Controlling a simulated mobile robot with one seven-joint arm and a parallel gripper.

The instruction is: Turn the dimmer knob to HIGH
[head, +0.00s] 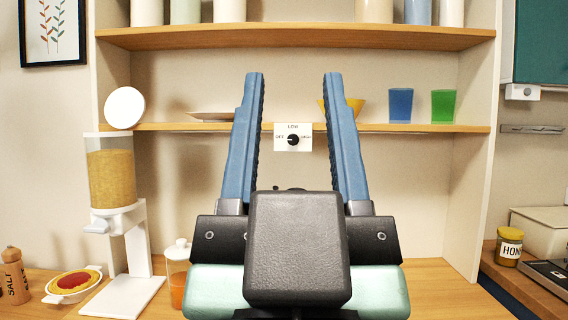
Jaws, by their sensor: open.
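The dimmer knob (293,140) is a small black dial on a white plate (279,130) fixed at the edge of the lower shelf. The plate reads OFF at left, LOW at top and HIGH at right. The knob's pointer seems to face left toward OFF, but it is too small to be sure. My gripper (294,78) is open and empty, its two blue fingers spread wide. In the picture the knob shows between the fingers. I see no contact between them and the knob.
The lower shelf (430,128) holds a plate, an orange bowl (355,106) partly behind the right finger, a blue cup (400,105) and a green cup (443,106). A cereal dispenser (112,180) and lidded jar (178,270) stand left on the counter. The wall below the knob looks bare.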

